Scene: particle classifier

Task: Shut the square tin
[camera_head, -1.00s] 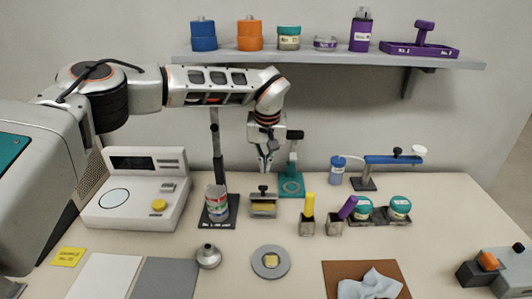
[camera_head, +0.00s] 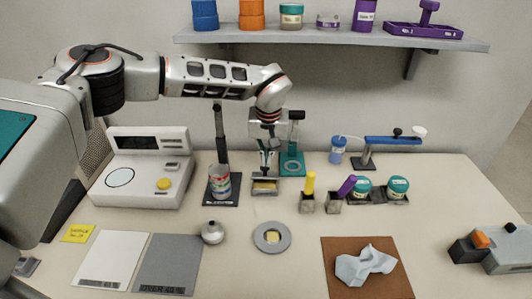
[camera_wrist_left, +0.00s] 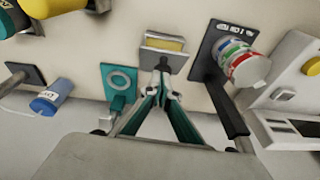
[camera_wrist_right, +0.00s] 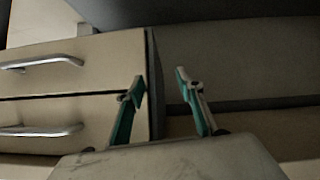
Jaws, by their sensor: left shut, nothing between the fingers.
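The square tin (camera_head: 265,190) is a small grey metal box on the table, with yellow showing inside it. It also shows in the left wrist view (camera_wrist_left: 151,39), where the yellow lies between its rim and a grey lid panel at the fingertips. The lid looks raised; its exact angle is partly hidden by my gripper. My left gripper (camera_head: 266,174) points down at the back of the tin, its fingers shut and empty (camera_wrist_left: 163,66). I cannot tell if they touch the lid. My right gripper (camera_wrist_right: 160,76) is open and empty, near drawer fronts.
A striped can (camera_head: 220,182) on a black stand is left of the tin, and a teal stand (camera_head: 292,167) is behind right. Holders with a yellow (camera_head: 310,182) and a purple handle (camera_head: 347,186) are to the right. A round grey dish (camera_head: 272,237) lies in front.

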